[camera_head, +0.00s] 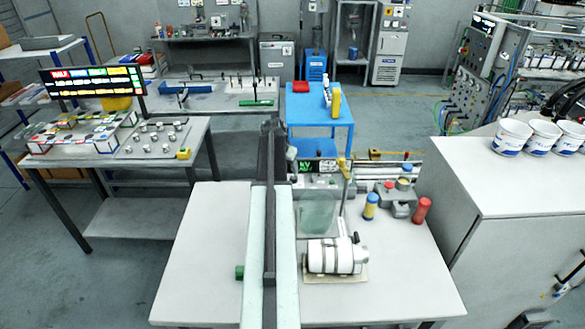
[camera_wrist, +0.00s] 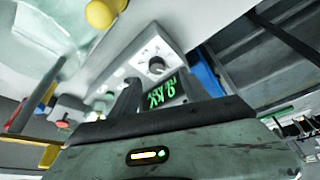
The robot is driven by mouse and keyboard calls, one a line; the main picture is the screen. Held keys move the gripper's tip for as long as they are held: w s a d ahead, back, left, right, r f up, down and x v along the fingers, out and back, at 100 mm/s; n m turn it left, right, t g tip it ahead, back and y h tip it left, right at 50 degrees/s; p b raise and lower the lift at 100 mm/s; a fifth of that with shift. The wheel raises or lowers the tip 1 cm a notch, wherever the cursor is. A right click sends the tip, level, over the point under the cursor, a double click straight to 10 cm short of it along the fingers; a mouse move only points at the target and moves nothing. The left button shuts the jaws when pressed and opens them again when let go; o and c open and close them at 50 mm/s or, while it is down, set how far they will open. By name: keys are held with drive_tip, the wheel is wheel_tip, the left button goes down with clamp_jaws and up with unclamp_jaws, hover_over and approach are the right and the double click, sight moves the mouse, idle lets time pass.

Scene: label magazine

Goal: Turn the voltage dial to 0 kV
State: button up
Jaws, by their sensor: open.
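A grey panel with a green-lit kV display (camera_head: 306,167) stands at the back of the white work table; its digits are too small to read in the head view. In the wrist view the display (camera_wrist: 162,92) is tilted, with digits I cannot read surely.
A white banded cylinder (camera_head: 336,256) lies on the table (camera_head: 385,290). A blue-and-yellow pot (camera_head: 370,206) and a red one (camera_head: 421,210) stand to the right. A red button (camera_wrist: 63,124) and yellow ball (camera_wrist: 99,13) are near the panel.

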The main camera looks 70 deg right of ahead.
sight(293, 177)
drive_tip(key=b+x, duration=0.3)
drive_tip(key=x, duration=0.1)
drive_tip(key=b+x, duration=0.4)
drive_tip(key=shift+s+d+b, duration=0.15)
drive_tip(key=shift+s+b, duration=0.1)
drive_tip(key=shift+b, duration=0.05)
drive_tip(key=shift+r, duration=0.1)
